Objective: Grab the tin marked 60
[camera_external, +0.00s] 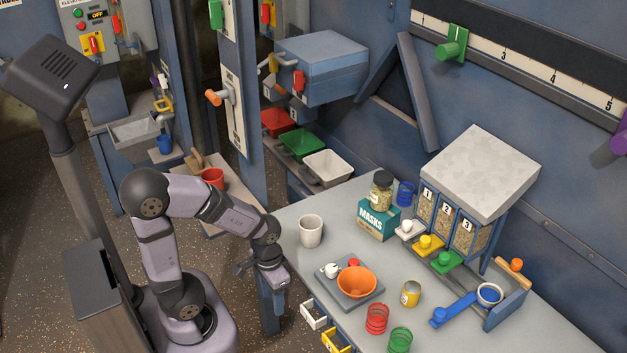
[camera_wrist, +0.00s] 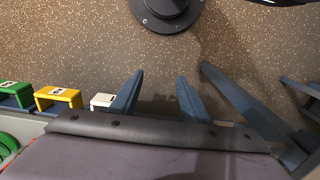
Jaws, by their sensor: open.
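A small yellow tin (camera_external: 411,293) with a pale top stands upright on the grey table, right of the orange bowl. Its marking is too small to read, and it is the only tin of this kind I can see. My gripper (camera_external: 274,288) hangs off the table's left edge, well to the left of the tin, with the tray and bowl between them. In the wrist view my gripper (camera_wrist: 158,95) has its two fingers apart with nothing between them. The tin does not show in the wrist view.
An orange bowl (camera_external: 356,282) sits on a small tray. Red (camera_external: 377,319) and green (camera_external: 400,340) ribbed cups stand in front of the tin. A blue-handled scoop (camera_external: 455,308) lies to its right. A white mug (camera_external: 311,231) stands at the left. Drawer handles jut from the front edge.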

